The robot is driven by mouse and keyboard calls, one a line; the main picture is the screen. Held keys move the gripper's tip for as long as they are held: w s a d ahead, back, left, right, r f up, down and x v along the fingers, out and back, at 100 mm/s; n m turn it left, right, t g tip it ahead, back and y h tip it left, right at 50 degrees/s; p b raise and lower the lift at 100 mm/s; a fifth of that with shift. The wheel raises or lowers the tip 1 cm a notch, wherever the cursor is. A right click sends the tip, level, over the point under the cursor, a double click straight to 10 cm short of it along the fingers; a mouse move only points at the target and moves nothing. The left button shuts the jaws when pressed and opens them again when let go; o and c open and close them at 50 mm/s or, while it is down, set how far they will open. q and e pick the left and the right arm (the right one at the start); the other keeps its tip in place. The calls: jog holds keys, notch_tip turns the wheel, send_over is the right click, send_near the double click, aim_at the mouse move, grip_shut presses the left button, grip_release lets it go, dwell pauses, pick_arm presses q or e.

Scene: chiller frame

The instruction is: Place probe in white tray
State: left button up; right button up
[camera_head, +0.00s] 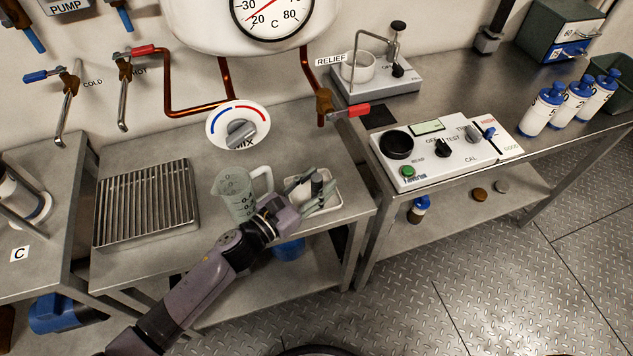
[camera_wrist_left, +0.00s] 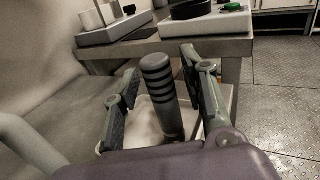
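The probe, with a dark grey ribbed handle, stands roughly upright between the fingers of my left gripper in the left wrist view (camera_wrist_left: 158,85). In the head view a dark upright piece of it shows among the fingers (camera_head: 316,184). My left gripper (camera_head: 318,192) is over the white tray (camera_head: 334,204) on the steel bench. Its fingers are spread to either side of the handle, with visible gaps, so it looks open. The tray also shows below the fingers in the left wrist view (camera_wrist_left: 142,128). The probe's lower end is partly hidden. My right gripper is not in view.
A clear measuring jug (camera_head: 232,198) stands just left of the tray. A mixing dial (camera_head: 238,126) and a red-handled relief valve (camera_head: 345,111) are behind. A white control box (camera_head: 440,150) sits on the right bench. A drain grate (camera_head: 148,203) is left.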

pick_arm(q)
jog(key=b+v, duration=0.2)
jog(key=v, duration=0.9)
jog(key=shift+s+a, duration=0.35)
jog(key=shift+r, duration=0.1)
jog(key=shift+a, duration=0.1)
